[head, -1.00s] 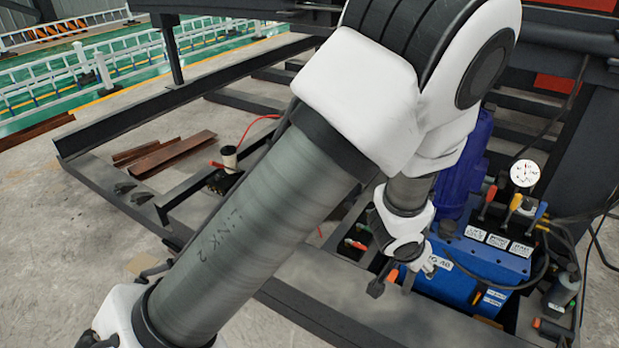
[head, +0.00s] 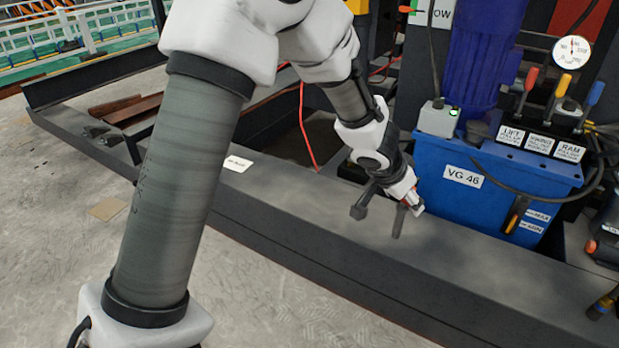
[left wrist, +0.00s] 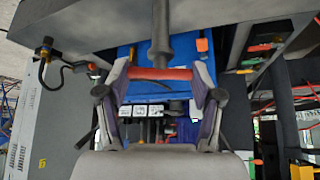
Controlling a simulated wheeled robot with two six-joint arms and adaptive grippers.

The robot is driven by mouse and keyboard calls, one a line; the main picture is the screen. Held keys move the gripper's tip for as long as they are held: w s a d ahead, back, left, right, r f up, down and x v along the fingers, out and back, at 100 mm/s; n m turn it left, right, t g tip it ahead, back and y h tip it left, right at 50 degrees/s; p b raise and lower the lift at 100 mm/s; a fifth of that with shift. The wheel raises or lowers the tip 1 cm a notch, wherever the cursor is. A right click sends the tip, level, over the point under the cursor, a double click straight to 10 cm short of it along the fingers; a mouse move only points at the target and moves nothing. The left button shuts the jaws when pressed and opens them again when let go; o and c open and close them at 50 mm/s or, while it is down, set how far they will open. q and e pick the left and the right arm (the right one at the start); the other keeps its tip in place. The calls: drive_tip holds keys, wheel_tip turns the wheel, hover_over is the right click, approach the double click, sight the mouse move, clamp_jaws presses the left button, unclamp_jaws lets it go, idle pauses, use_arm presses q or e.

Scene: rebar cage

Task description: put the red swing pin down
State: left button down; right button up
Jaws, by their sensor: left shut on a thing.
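My left gripper (head: 411,203) reaches over the dark beam (head: 330,220) in front of the blue power unit in the head view. In the left wrist view the gripper (left wrist: 160,80) is shut on the red swing pin (left wrist: 160,73), which lies crosswise between the two fingertips. A dark, stepped peg (left wrist: 160,45) stands just beyond the pin in that view; I cannot tell whether they touch. In the head view dark pegs (head: 362,201) stand close beside the gripper. The pin is mostly hidden there. My right gripper is not in view.
The blue VG 46 tank (head: 485,190) stands close behind the gripper, with coloured levers (head: 545,90) and a gauge (head: 572,50). A red hose (head: 304,125) hangs left of the arm. The concrete floor (head: 60,220) at front left is largely clear.

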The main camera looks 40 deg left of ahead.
use_arm(q)
drive_tip(key=s+a+f+n+y+b, duration=0.15)
drive_tip(key=a+f, duration=0.25)
drive_tip(key=a, duration=0.6)
drive_tip(key=a+f+n+y+b, duration=0.1)
drive_tip(key=a+f+n+b, duration=0.3)
drive_tip(key=a, duration=0.6)
drive_tip(key=w+d+f, duration=0.1)
drive_tip(key=w+f, duration=0.1)
drive_tip(key=w, duration=0.5)
drive_tip(key=w+d+f+m+p, duration=0.1)
drive_tip(key=w+f, duration=0.2)
drive_tip(key=w, duration=0.5)
drive_tip(key=shift+d+f, duration=0.2)
drive_tip(key=shift+d, duration=0.05)
drive_tip(key=shift+c, duration=0.9)
unclamp_jaws()
drive_tip(key=shift+f, duration=0.15)
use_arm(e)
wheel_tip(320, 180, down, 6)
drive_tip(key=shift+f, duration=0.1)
